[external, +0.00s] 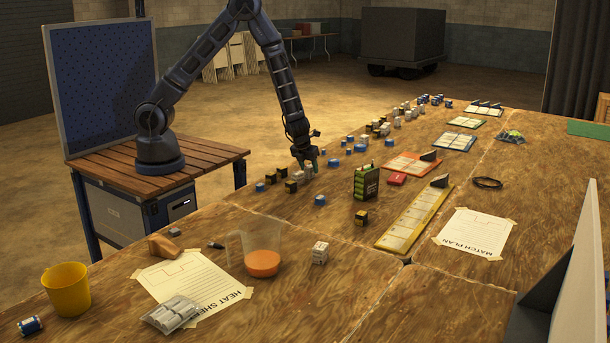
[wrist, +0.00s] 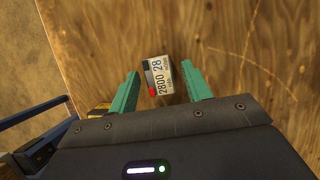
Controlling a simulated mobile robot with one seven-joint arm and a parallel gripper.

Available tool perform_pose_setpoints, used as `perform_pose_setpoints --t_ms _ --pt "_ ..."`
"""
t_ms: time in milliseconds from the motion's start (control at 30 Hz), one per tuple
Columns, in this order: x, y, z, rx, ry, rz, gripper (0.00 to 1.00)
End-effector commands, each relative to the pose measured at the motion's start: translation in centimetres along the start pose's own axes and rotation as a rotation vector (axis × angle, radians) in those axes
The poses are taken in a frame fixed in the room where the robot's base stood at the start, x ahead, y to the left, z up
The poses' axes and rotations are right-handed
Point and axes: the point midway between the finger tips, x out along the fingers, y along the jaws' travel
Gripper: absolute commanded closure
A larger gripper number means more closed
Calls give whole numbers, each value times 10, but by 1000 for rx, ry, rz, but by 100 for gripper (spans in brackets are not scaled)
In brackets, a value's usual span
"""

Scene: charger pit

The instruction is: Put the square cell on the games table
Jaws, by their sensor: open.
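My gripper (wrist: 160,88) is open above the wooden table (wrist: 260,40). In the wrist view a small boxy cell (wrist: 166,76) lies between its two green fingers, with a white label reading 2800, a dark end face and a red dot. In the external view my gripper (external: 305,158) is low among the small cells at the table's near left edge, by pale cells (external: 308,170). Which table is the games table is not marked.
Several small black, yellow, blue and white cells line the table edge. A green-and-black pack (external: 367,182), a yellow tray (external: 414,219), a jug (external: 262,257) and a yellow bucket (external: 67,290) stand nearby. A black-and-yellow block (wrist: 98,110) sits left of my gripper. A far table (external: 305,36) holds boxes.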

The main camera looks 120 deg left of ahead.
Motion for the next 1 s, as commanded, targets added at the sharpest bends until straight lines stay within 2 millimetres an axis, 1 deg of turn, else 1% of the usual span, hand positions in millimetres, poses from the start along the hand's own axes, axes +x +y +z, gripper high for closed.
perform_pose_setpoints --t_ms 33,400,600,800,1000 --pt "-8 0 1 -3 -1 -3 51" --pt "-64 0 1 -2 -1 -2 51" --pt "-88 0 0 -2 -1 -1 51" --pt "-99 0 0 -1 0 0 51" --pt "-101 0 0 -1 0 0 51"
